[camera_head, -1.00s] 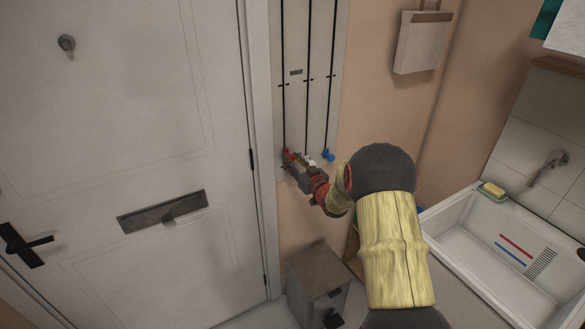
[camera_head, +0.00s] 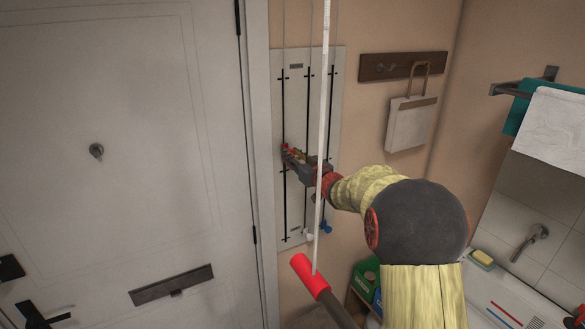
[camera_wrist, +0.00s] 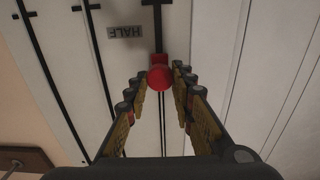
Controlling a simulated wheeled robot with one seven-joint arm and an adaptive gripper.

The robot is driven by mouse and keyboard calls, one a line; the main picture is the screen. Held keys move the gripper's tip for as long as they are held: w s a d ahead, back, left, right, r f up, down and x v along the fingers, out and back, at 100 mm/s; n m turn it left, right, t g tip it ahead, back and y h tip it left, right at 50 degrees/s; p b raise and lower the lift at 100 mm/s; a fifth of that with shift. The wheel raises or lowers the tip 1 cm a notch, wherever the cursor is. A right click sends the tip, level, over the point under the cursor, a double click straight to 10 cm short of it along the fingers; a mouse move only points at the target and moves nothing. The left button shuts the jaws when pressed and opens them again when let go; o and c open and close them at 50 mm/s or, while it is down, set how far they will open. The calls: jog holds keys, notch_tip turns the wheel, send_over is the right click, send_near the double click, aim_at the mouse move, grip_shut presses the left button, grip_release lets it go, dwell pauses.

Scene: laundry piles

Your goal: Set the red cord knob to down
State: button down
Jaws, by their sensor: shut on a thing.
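The red cord knob (camera_wrist: 160,78) sits on the leftmost slot of a pale wall board (camera_head: 330,110), about mid-height on its track. My gripper (camera_head: 292,155) reaches the board from the right. It is shut on the red knob, with one finger on each side in the wrist view. The fingers hide much of the knob in the head view. A white knob (camera_head: 308,237) and a blue knob (camera_head: 326,228) sit near the bottom of the other two slots.
A red-ended bar (camera_head: 311,275) hangs on a white strap (camera_head: 322,130) in front of the board, left of my arm. A white door (camera_head: 110,200) stands left. A hook rail (camera_head: 400,66) with a bag (camera_head: 410,125), and a towel rail (camera_head: 515,90), are right.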

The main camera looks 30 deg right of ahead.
notch_tip(320, 180, up, 6)
jog(key=shift+w+f+p, duration=0.15)
jog(key=shift+f+p, duration=0.05)
jog(key=shift+p, duration=0.85)
jog(key=c, duration=2.6)
grip_release()
jog(key=shift+a+f+b, duration=0.1)
jog(key=shift+f+b, duration=0.05)
jog(key=shift+b, duration=0.15)
jog(key=shift+o, duration=0.6)
jog(key=shift+s, duration=0.2)
jog(key=shift+o, duration=0.5)
jog(key=shift+f, duration=0.2)
jog(key=shift+o, duration=1.3)
jog(key=shift+w+f, duration=0.15)
jog(key=shift+f, duration=0.1)
jog(key=shift+o, duration=1.2)
jog(key=o, duration=0.3)
jog(key=shift+f, duration=0.1)
jog(key=shift+o, duration=0.2)
